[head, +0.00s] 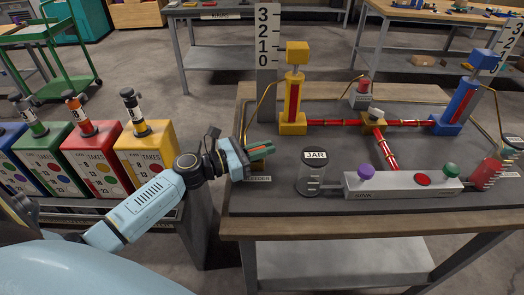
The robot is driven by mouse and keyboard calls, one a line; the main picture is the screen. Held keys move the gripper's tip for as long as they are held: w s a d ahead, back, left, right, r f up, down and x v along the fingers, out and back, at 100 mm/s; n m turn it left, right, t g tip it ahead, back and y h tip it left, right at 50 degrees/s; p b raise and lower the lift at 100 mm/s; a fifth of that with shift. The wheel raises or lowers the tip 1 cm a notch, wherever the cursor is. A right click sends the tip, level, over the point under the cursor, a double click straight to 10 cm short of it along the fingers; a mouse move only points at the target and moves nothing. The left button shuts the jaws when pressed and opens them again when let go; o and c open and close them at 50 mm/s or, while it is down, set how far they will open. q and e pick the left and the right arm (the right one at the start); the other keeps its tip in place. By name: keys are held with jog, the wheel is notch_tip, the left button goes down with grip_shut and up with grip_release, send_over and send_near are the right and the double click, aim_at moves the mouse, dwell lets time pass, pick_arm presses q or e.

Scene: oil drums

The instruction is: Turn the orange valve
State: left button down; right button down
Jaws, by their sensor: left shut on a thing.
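No valve is plainly marked as the orange one. A brass-orange tee fitting with a pale knob (375,118) joins the red tubes on the table. Separately, an orange-banded black fitting (76,108) stands on the red drum (90,155) at the left. The fingertips are small in the picture. My right gripper is out of view.
A clear jar (312,173) and a grey block with purple and green knobs (402,185) stand right of my left gripper. Yellow (293,100) and blue (460,105) columns stand behind. A yellow drum (147,150) is left of the gripper.

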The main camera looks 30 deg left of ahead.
pick_arm(q)
jog(key=m+g+h+b, duration=0.1)
jog(key=g+h, duration=0.1)
jog(key=m+g+h+b, duration=0.1)
jog(key=m+g+h, duration=0.1)
jog(key=shift+s+d+m, duration=0.15)
jog(key=shift+m, duration=0.15)
jog(key=shift+m+g+h+b, duration=0.4)
jog(key=shift+m+g+b, duration=0.1)
jog(key=shift+g, duration=0.1)
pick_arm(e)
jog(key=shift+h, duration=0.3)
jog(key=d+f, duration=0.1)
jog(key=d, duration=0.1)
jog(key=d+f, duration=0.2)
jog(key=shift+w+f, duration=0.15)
pick_arm(q)
jog(key=shift+s+d, duration=0.1)
jog(key=shift+s, duration=0.05)
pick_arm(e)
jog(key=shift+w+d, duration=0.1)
pick_arm(q)
jog(key=c, duration=1.5)
grip_release()
jog(key=shift+v, duration=6.7)
jog(key=shift+w, duration=0.25)
